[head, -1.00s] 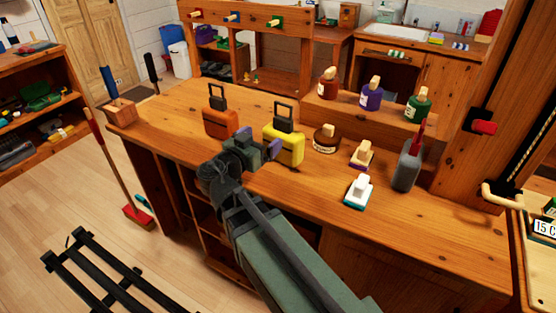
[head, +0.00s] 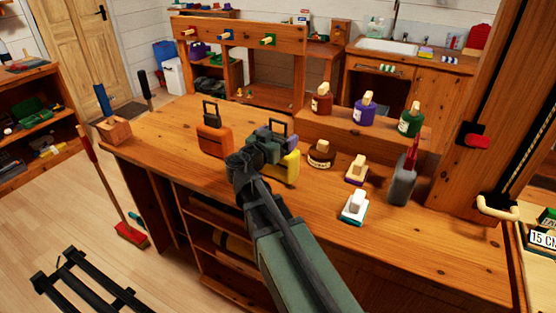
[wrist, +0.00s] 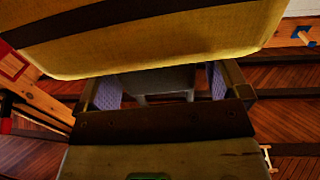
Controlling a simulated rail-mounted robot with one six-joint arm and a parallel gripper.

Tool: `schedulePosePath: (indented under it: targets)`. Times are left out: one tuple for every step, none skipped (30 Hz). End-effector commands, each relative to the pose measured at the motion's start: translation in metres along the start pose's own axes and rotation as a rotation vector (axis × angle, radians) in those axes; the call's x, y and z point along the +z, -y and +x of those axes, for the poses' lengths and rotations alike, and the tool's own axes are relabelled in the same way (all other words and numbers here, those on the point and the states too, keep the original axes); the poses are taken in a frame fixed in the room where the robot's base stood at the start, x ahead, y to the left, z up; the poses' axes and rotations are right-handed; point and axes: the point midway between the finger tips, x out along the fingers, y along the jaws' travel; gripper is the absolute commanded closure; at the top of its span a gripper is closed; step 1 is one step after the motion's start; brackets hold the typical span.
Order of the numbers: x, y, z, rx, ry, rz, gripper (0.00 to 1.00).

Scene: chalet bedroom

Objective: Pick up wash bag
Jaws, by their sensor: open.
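A yellow bag (head: 292,165) with a black loop handle stands upright on the wooden counter; I cannot be sure it is the wash bag. My gripper (head: 275,138) is in front of it in the head view and hides its upper left part. A yellow surface with a dark stripe (wrist: 180,45) fills the top of the wrist view, very close; I take it to be this bag. My gripper (wrist: 160,85) is open there, with purple pads apart and a grey shape between them. Contact with the bag cannot be told.
An orange bag (head: 213,139) stands left of the yellow one. Bottles line the raised ledge behind. The counter's left part is mostly clear.

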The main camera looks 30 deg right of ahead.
Motion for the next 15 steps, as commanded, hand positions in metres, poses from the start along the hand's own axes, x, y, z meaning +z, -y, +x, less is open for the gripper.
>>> schedulePosePath:
  targets:
    - [0.0000,-0.0001,-0.0003,0.000,0.000,0.000,0.06]
    - [0.0000,-0.0001,-0.0003,0.000,0.000,0.000,0.08]
    - [0.0000,-0.0002,-0.0005,0.000,0.000,0.000,0.14]
    - [0.0000,-0.0002,-0.0005,0.000,0.000,0.000,0.19]
    - [0.0000,-0.0001,-0.0005,0.000,0.000,0.000,0.23]
    - [0.0000,-0.0001,-0.0005,0.000,0.000,0.000,0.29]
    - [0.0000,-0.0001,-0.0006,0.000,0.000,0.000,0.34]
    - [0.0000,-0.0001,-0.0006,0.000,0.000,0.000,0.39]
    - [0.0000,-0.0001,-0.0006,0.000,0.000,0.000,0.45]
    - [0.0000,-0.0001,-0.0007,0.000,0.000,0.000,0.49]
    - [0.0000,-0.0001,-0.0007,0.000,0.000,0.000,0.54]
    - [0.0000,-0.0001,-0.0007,0.000,0.000,0.000,0.60]
    - [0.0000,-0.0001,-0.0007,0.000,0.000,0.000,0.65]
    - [0.0000,-0.0001,-0.0007,0.000,0.000,0.000,0.69]
    - [0.0000,-0.0001,-0.0007,0.000,0.000,0.000,0.75]
